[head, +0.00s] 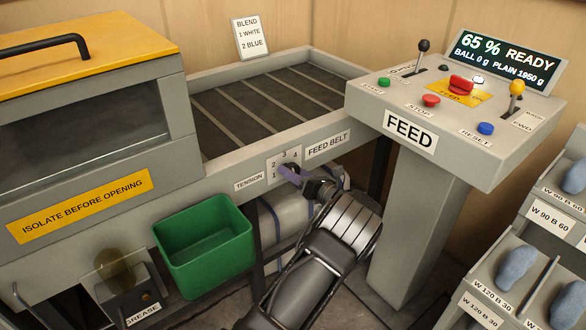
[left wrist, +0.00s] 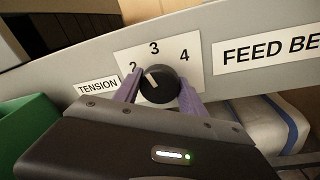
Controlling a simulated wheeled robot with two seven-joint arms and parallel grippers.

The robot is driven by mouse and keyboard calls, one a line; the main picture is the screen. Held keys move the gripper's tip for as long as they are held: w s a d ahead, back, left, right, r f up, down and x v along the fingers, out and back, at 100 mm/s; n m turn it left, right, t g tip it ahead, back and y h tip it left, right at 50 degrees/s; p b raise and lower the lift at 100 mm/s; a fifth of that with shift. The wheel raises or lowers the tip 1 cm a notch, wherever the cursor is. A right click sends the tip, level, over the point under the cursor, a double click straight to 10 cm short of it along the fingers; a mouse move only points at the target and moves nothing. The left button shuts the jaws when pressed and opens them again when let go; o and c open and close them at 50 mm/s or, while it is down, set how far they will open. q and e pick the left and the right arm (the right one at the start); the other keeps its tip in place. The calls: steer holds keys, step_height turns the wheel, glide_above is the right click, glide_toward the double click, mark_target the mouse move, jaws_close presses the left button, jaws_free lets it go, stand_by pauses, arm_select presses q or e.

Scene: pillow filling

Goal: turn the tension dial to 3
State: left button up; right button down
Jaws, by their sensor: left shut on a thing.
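The tension dial (left wrist: 160,84) is a round black knob on a white scale plate (head: 276,163), on the side of the grey feed belt frame. The numbers 2, 3 and 4 show around it in the left wrist view; 1 also shows in the head view. The dial's white pointer line slants up and left, between 2 and 3. My left gripper (head: 292,172) is shut on the dial, with one purple finger on each side of it in the left wrist view (left wrist: 160,93). In the head view the fingers hide much of the knob. My right gripper is not in view.
A green bin (head: 205,245) hangs left of the dial, with a grease box (head: 124,284) beside it. The FEED console (head: 440,125) stands to the right with levers and buttons. A white bale (head: 290,225) lies under the belt frame. Sample racks (head: 520,240) stand at far right.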

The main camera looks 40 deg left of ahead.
arm_select(q)
steer(key=shift+s+f+m+y+p, duration=0.15)
steer(key=shift+m+y+p, duration=0.2)
steer(key=shift+m, duration=1.15)
steer(key=o, duration=1.3)
steer(key=shift+o, duration=0.2)
steer(key=s+d, duration=0.1)
steer(key=d, duration=0.6)
steer(key=shift+s+d, duration=0.15)
steer(key=shift+d, duration=0.2)
